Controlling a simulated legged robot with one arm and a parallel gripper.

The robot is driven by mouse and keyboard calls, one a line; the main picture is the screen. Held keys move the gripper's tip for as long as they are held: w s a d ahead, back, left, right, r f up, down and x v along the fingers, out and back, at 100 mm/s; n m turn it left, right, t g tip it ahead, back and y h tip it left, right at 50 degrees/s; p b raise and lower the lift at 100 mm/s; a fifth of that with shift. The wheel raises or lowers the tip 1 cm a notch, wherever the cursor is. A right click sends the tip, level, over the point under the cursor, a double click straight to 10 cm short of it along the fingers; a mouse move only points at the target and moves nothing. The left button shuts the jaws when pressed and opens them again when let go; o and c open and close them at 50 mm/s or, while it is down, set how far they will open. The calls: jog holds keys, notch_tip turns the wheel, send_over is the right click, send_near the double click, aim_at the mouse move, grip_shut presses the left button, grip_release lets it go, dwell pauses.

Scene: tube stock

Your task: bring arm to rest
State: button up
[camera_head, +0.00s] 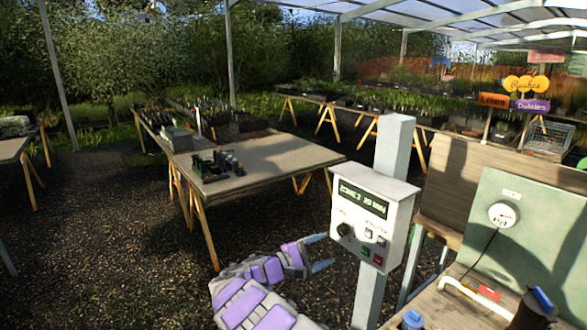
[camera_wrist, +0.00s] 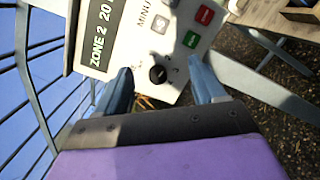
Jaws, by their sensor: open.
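My purple arm reaches up from the bottom in the head view. My gripper (camera_head: 320,252) has its two blue fingers spread, with nothing held, just left of a white control box (camera_head: 398,229). In the wrist view the fingers of my gripper (camera_wrist: 160,72) show on either side of the box's black knob (camera_wrist: 158,74). They look apart from the knob, though the exact depth gap is hard to tell. The box's display (camera_wrist: 101,30) reads "ZONE 2 20" with the rest cut off. Red (camera_wrist: 204,15) and green (camera_wrist: 191,39) buttons sit near the knob.
The box is mounted on a grey post (camera_head: 394,145). At right, a wooden bench (camera_head: 450,292) carries a green panel (camera_head: 530,235) with a plugged-in cord. A trestle table (camera_head: 270,160) with small dark items stands behind. Open gravel (camera_head: 100,240) lies to the left.

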jog(key=s+d+r+m+g+y, duration=0.1)
jog(key=s+d+r+m+g, duration=0.25)
jog(key=s+d, duration=0.5)
jog(key=s+d+r+m+g, duration=0.3)
jog(key=s+d+r+g, duration=0.3)
jog(key=d, duration=0.4)
jog(key=s+d+f+m+g+y, duration=0.1)
jog(key=s+d+m+y, duration=0.15)
jog(key=s, duration=0.65)
jog(key=s+d+f+m+g+y, duration=0.1)
jog(key=s+y, duration=0.2)
jog(key=s, duration=0.5)
jog(key=s+a+f+m+y, duration=0.1)
jog(key=s+a+f+y, duration=0.2)
jog(key=s+a, duration=0.4)
jog(key=s+a+f+m+y, duration=0.1)
jog(key=s+a+f+y, duration=0.3)
jog(key=s, duration=1.1)
jog(key=a+t+y, duration=0.1)
jog(key=a+y, duration=0.1)
jog(key=a, duration=0.2)
jog(key=shift+a+m, duration=0.2)
jog(key=shift+m, duration=0.2)
jog(key=shift+f+y, duration=0.1)
jog(key=shift+y, duration=0.15)
